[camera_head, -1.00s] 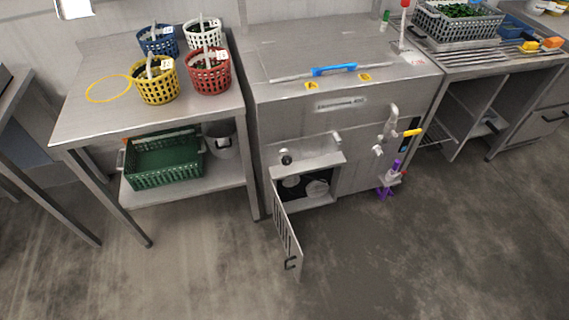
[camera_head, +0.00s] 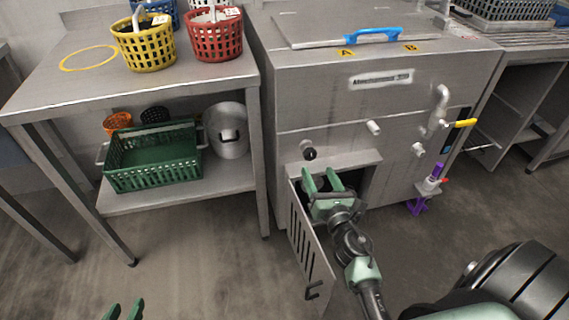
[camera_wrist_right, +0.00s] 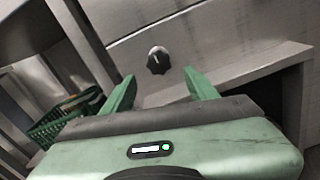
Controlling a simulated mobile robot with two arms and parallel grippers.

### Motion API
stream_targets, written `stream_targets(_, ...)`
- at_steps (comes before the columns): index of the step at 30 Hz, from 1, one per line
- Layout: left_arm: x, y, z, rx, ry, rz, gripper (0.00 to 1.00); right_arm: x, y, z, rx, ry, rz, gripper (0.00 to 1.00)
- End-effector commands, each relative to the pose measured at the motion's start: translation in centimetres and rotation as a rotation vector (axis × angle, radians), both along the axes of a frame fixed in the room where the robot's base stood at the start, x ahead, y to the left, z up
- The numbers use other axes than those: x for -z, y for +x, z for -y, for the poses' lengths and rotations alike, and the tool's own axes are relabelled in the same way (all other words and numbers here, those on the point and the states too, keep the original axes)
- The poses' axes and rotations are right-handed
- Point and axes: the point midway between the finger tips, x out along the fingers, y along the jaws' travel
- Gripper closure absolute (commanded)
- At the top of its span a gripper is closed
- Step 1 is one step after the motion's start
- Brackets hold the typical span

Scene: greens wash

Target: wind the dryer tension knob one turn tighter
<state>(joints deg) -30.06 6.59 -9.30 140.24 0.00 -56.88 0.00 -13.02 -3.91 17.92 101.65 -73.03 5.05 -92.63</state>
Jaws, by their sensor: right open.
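A black round knob (camera_head: 309,152) with a pale mark sits on the steel machine's front, above the open compartment. It also shows in the right wrist view (camera_wrist_right: 158,62), just beyond and between my fingertips. My right gripper (camera_head: 322,176) is open and empty below the knob, in front of the compartment; its green fingers (camera_wrist_right: 160,80) are apart and not on the knob. My left gripper (camera_head: 124,309) shows only its green fingertips at the bottom left edge; they are apart with nothing seen between them.
A slotted door (camera_head: 310,258) hangs open below the knob, left of my right arm. A yellow-handled tap (camera_head: 464,123) and a purple fitting (camera_head: 418,205) are at the right. A green crate (camera_head: 153,174) stands on the shelf at left. A blue-handled lid (camera_head: 368,36) tops the machine.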

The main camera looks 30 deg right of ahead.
Motion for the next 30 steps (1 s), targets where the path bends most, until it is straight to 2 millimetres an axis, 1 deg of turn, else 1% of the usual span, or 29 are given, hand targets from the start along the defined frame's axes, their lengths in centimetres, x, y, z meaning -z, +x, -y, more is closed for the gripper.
stream_targets(2, -0.3, -0.2, -0.1, -0.001, 0.001, 0.000, 0.68, -0.4, 0.4, 0.2, 0.001, -0.027, 0.006, 0.42)
stream_targets(5, -0.2, -0.5, -0.2, -0.002, 0.005, -0.018, 0.68, -0.6, 1.5, 0.5, 0.000, -0.030, 0.005, 0.42)
stream_targets(12, 0.4, -1.0, -0.4, -0.005, 0.013, -0.055, 0.68, -0.6, 5.4, 1.4, 0.001, -0.026, 0.005, 0.42)
stream_targets(15, 0.3, -0.9, -0.3, -0.005, 0.011, -0.046, 0.68, -0.4, 6.5, 1.6, 0.000, -0.026, 0.004, 0.42)
stream_targets(20, 0.2, -0.7, -0.3, -0.004, 0.009, -0.038, 0.68, -0.4, 7.5, 1.9, 0.001, -0.024, 0.003, 0.42)
stream_targets(27, 0.2, -0.7, -0.3, -0.004, 0.008, -0.037, 0.68, -0.4, 7.6, 1.9, 0.001, -0.023, 0.004, 0.42)
stream_targets(28, 0.2, -0.7, -0.3, -0.004, 0.009, -0.037, 0.68, -0.4, 7.6, 1.9, 0.001, -0.023, 0.004, 0.45)
stream_targets(29, 0.2, -0.7, -0.3, -0.004, 0.008, -0.037, 0.68, -0.4, 7.6, 1.9, 0.001, -0.023, 0.004, 0.53)
stream_targets(30, 0.2, -0.7, -0.3, -0.004, 0.008, -0.037, 0.68, -0.4, 7.6, 1.9, 0.001, -0.023, 0.004, 0.64)
